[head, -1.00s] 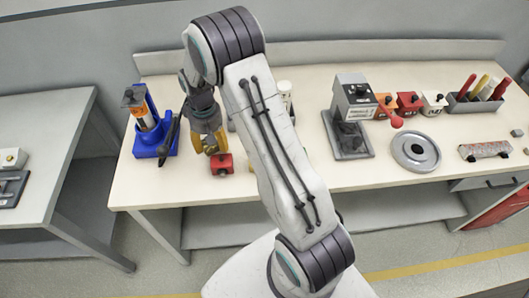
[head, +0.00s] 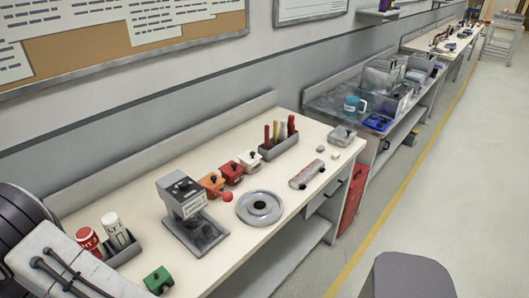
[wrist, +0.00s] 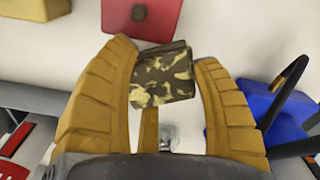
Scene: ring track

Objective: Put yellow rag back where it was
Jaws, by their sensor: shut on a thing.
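In the wrist view my gripper (wrist: 163,56) shows two ridged yellow-orange fingers. A dark brown piece with pale yellow patches (wrist: 162,78) is held between them, its right edge close to the right fingertip. It looks like the stained yellow rag, though little of it is plain yellow. A narrow yellow-brown strip (wrist: 149,130) shows below it; I cannot tell whether it belongs to the rag. A red block with a dark knob (wrist: 142,18) is just beyond the fingertips. My gripper and the rag are out of the head view.
A blue stand (wrist: 285,112) is close at the right in the wrist view. The head view shows a green block (head: 158,281), a press (head: 188,207), a metal disc (head: 260,207) and a tool tray (head: 279,147) on the bench. A grey seat-like top (head: 405,276) stands on the floor.

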